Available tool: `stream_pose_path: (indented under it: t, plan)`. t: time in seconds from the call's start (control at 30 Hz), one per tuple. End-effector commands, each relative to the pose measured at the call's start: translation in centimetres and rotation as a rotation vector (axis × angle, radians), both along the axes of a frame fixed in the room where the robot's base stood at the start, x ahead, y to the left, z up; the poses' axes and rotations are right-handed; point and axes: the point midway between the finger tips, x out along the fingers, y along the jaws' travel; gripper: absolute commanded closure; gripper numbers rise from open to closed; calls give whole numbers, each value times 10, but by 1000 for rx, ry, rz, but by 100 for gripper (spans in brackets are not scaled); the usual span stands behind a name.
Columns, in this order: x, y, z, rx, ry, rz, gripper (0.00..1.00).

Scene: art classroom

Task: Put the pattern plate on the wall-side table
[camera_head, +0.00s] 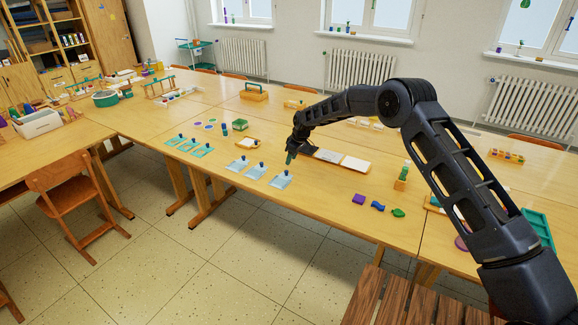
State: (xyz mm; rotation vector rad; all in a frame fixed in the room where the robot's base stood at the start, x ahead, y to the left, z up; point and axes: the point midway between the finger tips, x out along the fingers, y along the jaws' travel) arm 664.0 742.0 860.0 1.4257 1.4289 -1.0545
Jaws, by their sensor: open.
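Light-blue plates with dark blue knobs (281,180) lie in a row near the front edge of the long wooden table (330,205). Teal plates with similar knobs (203,150) lie to their left. I cannot tell which of these is the pattern plate. My gripper (291,155) is open above the table, pointing down, behind the light-blue plates. A small dark green item shows at its fingertips; whether they touch it is unclear. My arm hides part of the table. The tabletop reaches back toward the wall with the radiators.
A tray with white and grey panels (341,159) lies right of my gripper. Purple, blue and green pieces (377,206) lie near the front edge. A wooden chair (75,190) stands at left. Bare tabletop lies between the light-blue plates and the coloured pieces.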

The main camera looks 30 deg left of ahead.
Motion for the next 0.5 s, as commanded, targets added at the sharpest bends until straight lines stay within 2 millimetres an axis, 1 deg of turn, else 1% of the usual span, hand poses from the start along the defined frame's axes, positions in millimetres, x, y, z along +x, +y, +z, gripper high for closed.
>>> stream_pose_path:
  t: [0.03,0.2,0.33,0.5]
  plan:
    - [0,-2,10,2,-1,0,60]
    - [0,-9,30,1,0,0,60]
    - [0,-12,38,0,0,0,60]
    - [0,-13,41,-1,0,0,60]
